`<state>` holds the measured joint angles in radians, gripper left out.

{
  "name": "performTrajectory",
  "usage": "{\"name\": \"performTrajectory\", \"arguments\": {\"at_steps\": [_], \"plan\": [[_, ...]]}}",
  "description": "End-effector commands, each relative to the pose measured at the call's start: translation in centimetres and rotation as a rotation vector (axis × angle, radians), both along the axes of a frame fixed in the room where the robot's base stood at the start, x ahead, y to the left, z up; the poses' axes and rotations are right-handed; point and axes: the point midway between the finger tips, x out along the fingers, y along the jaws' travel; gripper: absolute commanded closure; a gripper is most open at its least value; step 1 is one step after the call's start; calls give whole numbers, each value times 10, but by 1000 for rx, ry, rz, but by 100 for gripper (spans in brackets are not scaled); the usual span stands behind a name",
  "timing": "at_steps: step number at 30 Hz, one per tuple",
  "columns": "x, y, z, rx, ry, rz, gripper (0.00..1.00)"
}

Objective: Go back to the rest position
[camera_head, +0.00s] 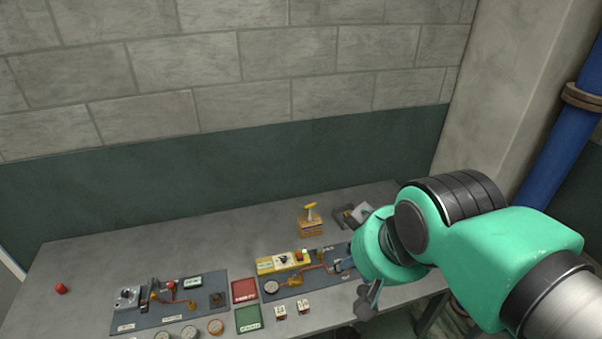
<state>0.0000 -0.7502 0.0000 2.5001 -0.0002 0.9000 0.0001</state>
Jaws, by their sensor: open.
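My gripper (370,299) shows at the right end of the workbench (85,265), partly hidden behind my green wrist. Its visible finger points down near the bench's front edge. It is open and I see nothing held in it. My arm reaches in from the lower right. The right panel (312,283), with a yellow unit (284,262), a round gauge and an orange hose, lies just left of my wrist. My wrist covers the panel's right end.
A left panel (205,311) holds a dial block and gauges. A red tray (244,291) and green tray (248,319) lie between the panels. A wooden block with a yellow handle (311,220) stands behind. A red knob (61,288) sits far left. A blue pipe (566,135) rises right.

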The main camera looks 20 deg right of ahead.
Motion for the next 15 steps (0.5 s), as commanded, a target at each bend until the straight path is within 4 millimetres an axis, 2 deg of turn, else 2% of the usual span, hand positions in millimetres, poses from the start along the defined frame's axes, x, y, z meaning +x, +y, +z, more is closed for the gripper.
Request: {"name": "performTrajectory", "arguments": {"at_steps": [8, 15], "plan": [[0, 0, -39, 0, 0, 0, 60], [0, 0, -85, 0, 0, 0, 60]]}}
